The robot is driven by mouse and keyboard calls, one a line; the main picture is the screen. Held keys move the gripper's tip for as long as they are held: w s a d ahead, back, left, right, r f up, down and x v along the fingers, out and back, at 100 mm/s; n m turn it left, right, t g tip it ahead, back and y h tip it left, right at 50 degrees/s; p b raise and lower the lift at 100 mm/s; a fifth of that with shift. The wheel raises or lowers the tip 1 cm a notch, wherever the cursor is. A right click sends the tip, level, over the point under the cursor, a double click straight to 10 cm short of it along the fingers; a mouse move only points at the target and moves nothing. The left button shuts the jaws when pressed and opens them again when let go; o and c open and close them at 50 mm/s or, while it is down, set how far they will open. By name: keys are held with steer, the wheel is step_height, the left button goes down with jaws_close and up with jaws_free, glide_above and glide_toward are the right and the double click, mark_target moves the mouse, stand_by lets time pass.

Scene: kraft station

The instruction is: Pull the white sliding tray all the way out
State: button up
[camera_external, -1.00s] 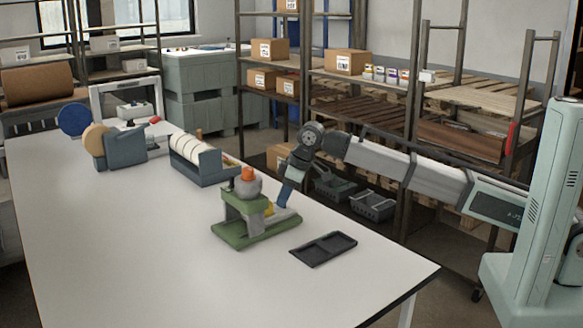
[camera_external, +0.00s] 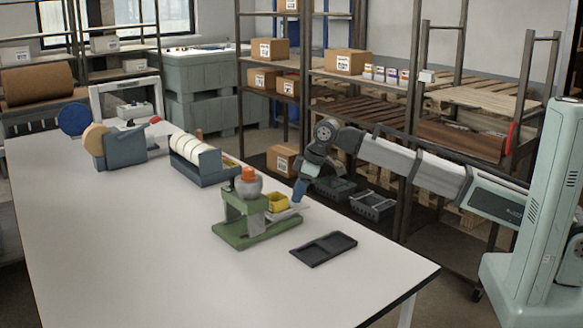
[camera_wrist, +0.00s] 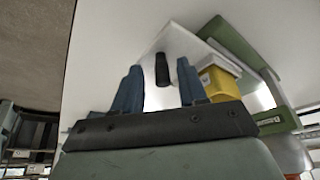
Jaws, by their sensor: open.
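The white sliding tray (camera_external: 284,215) juts out from the right side of the green press-like station (camera_external: 258,238), which has an orange-topped part. In the wrist view the tray (camera_wrist: 180,42) is a pale flat plate with a black handle (camera_wrist: 162,70) at its near end. My gripper (camera_external: 297,199) is at the tray's outer end. In the wrist view my gripper (camera_wrist: 159,64) is open, with the black handle between its two blue fingers and gaps on both sides. A yellow bin (camera_external: 277,203) is at the tray, also in the wrist view (camera_wrist: 218,82); whether it rests on it is unclear.
A black two-compartment tray (camera_external: 323,249) lies on the white table (camera_external: 150,240) in front of the station. A roll holder (camera_external: 202,160) and a tape dispenser (camera_external: 118,148) stand farther back. The table's front left is clear. Shelving (camera_external: 415,120) stands beyond the table.

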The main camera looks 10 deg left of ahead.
steer(key=v, duration=1.3)
steer(key=shift+d+r, duration=0.15)
steer(key=shift+r, duration=0.2)
